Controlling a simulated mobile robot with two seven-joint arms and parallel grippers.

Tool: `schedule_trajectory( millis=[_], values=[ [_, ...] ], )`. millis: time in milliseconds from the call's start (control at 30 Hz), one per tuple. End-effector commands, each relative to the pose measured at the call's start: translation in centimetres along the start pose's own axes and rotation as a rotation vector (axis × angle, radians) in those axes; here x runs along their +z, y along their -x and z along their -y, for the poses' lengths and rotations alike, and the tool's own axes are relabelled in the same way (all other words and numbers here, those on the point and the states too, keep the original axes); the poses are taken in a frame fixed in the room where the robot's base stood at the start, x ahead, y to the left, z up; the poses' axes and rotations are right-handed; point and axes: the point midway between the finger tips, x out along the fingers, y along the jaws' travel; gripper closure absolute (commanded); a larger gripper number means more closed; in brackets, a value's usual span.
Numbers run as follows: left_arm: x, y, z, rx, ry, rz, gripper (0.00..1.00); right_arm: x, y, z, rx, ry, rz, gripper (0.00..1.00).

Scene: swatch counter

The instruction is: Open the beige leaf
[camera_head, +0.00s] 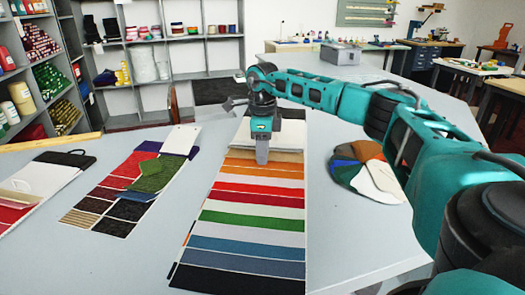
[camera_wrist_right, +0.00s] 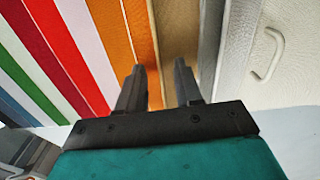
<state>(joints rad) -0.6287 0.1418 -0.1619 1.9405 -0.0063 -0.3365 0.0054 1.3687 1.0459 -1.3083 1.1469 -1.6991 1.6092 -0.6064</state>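The beige leaf (camera_wrist_right: 180,32) is a tan strip in the right wrist view, between the orange strips and a silver-grey band. It lies flat as far as I can see. In the head view it shows as a narrow tan band (camera_head: 288,157) near the far end of the long swatch set (camera_head: 252,222). My right gripper (camera_head: 262,160) points down over that band. In the wrist view its two fingers (camera_wrist_right: 159,88) stand apart with nothing between them, over the orange and beige strips. Whether the fingertips touch the leaf, I cannot tell. My left gripper is not in view.
A cream panel with a pale handle (camera_wrist_right: 268,55) lies beyond the silver band. Left of the swatch set lies another swatch card (camera_head: 125,208), then a pale one (camera_head: 45,180). A round fan of coloured samples (camera_head: 375,180) lies right. Bare counter separates them.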

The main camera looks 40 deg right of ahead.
Motion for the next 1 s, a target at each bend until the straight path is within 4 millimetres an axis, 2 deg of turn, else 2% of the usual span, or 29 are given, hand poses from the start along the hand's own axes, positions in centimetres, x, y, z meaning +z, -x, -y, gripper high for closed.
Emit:
schedule_trajectory(
  millis=[267, 633, 1000],
  values=[
    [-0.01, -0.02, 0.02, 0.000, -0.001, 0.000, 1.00, 0.02, -0.12, 0.01, 0.000, 0.000, 0.001, 0.65],
    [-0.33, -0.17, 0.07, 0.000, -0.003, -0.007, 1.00, 0.04, -0.08, 0.00, 0.000, 0.000, 0.001, 1.00],
    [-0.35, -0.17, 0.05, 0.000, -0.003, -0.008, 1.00, 0.05, -0.07, -0.01, 0.000, 0.002, 0.001, 1.00]
  ],
)
